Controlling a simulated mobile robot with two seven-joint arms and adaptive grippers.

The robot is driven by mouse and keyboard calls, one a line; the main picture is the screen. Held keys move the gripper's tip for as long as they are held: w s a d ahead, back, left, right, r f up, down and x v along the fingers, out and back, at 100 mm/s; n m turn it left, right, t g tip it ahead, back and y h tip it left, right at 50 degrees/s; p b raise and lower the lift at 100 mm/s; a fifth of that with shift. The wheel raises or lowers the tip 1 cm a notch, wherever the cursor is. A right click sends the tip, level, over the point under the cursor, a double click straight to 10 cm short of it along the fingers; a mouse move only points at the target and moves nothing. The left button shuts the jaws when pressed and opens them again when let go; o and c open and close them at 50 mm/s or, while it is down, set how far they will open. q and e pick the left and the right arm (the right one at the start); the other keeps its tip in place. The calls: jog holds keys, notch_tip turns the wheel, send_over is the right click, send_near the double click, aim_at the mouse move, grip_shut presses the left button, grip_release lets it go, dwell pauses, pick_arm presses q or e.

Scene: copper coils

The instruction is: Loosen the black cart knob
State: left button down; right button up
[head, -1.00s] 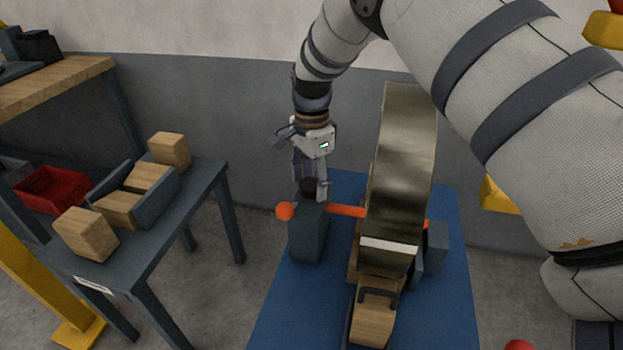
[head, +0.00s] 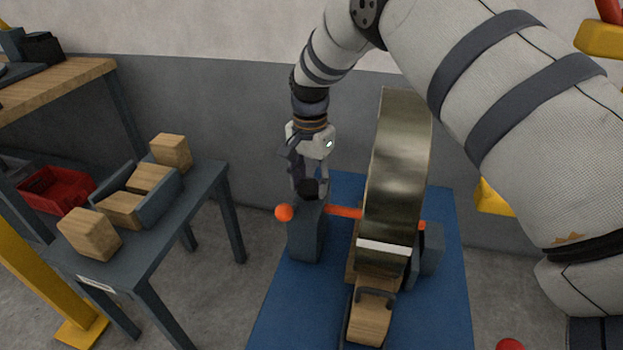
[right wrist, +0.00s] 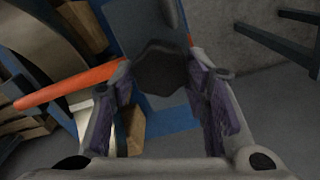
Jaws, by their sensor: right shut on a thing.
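The black cart knob (head: 308,188) sits on top of the grey post (head: 306,232) at the left of the coil cart. In the right wrist view the knob (right wrist: 160,68) shows as a dark lobed shape between the two fingers. My right gripper (head: 310,185) points down from above and is shut on the knob, one finger on each side. An orange bar (head: 345,211) with a round orange end runs from the post to the coil (head: 398,170). My left gripper is not in view.
The coil stands upright close to the right of my gripper, with a wooden block (head: 370,318) in front. A grey table (head: 150,245) with wooden blocks stands at the left. A blue mat (head: 285,315) lies under the cart. A red bin (head: 55,188) sits further left.

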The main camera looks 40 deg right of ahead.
jog(key=n, duration=0.4)
jog(key=shift+n, duration=0.4)
jog(key=n, duration=0.3)
jog(key=shift+n+p, duration=0.3)
jog(key=shift+p, duration=0.05)
jog(key=n, duration=0.7)
jog(key=shift+a+f, duration=0.1)
jog(key=n, duration=0.4)
jog(key=shift+n, duration=0.4)
jog(key=n, duration=0.3)
jog(key=shift+n, duration=0.3)
jog(key=n, duration=0.3)
jog(key=shift+s+a+n, duration=0.1)
jog(key=shift+n, duration=2)
